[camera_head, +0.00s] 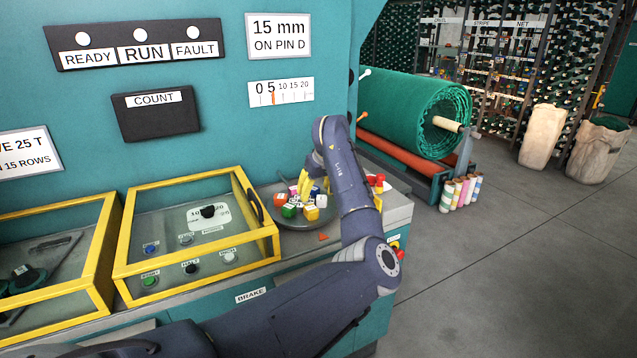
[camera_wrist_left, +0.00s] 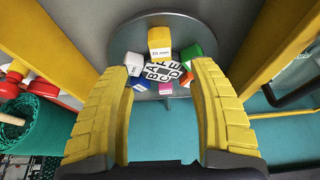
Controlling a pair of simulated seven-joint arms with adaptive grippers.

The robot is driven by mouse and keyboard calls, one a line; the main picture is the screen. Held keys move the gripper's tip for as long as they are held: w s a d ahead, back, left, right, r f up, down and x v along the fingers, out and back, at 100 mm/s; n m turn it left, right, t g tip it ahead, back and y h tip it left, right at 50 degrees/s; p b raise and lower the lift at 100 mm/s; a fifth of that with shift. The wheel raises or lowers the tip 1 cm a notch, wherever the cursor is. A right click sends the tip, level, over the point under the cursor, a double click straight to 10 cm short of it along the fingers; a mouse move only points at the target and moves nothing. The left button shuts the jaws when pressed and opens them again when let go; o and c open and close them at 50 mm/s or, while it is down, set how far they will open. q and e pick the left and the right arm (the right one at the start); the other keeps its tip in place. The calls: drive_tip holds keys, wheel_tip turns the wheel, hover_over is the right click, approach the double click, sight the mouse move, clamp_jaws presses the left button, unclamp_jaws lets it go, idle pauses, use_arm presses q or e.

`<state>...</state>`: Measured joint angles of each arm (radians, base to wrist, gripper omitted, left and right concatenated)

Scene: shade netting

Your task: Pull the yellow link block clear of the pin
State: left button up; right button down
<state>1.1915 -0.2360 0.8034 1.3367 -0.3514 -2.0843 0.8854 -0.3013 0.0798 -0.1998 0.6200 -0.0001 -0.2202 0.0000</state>
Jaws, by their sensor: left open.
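The yellow link block (camera_wrist_left: 159,42), with a printed white label, sits on a round grey dish (camera_wrist_left: 128,38) at the far side of a hub with lettered faces (camera_wrist_left: 161,70). In the head view the yellow block (camera_head: 311,213) is at the front of the dish's cluster. My left gripper (camera_wrist_left: 160,72) is open, its yellow fingers spread on either side of the hub, nearer than the yellow block and not around it. In the head view the left gripper (camera_head: 305,184) is over the dish, partly behind my arm. I cannot make out the pin. The right gripper is out of view.
Green (camera_wrist_left: 191,54), white (camera_wrist_left: 135,63) and other coloured blocks crowd around the hub. A yellow-framed glass-lidded panel (camera_head: 126,235) stands left of the dish. Red knobs (camera_head: 377,180) are at its right. A green net roll (camera_head: 415,110) lies beyond the counter.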

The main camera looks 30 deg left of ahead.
sight(311, 209)
use_arm(q)
drive_tip(key=x, duration=1)
drive_tip(key=shift+a+f, duration=0.15)
drive_tip(key=shift+f, duration=0.05)
clamp_jaws()
idle(0.3)
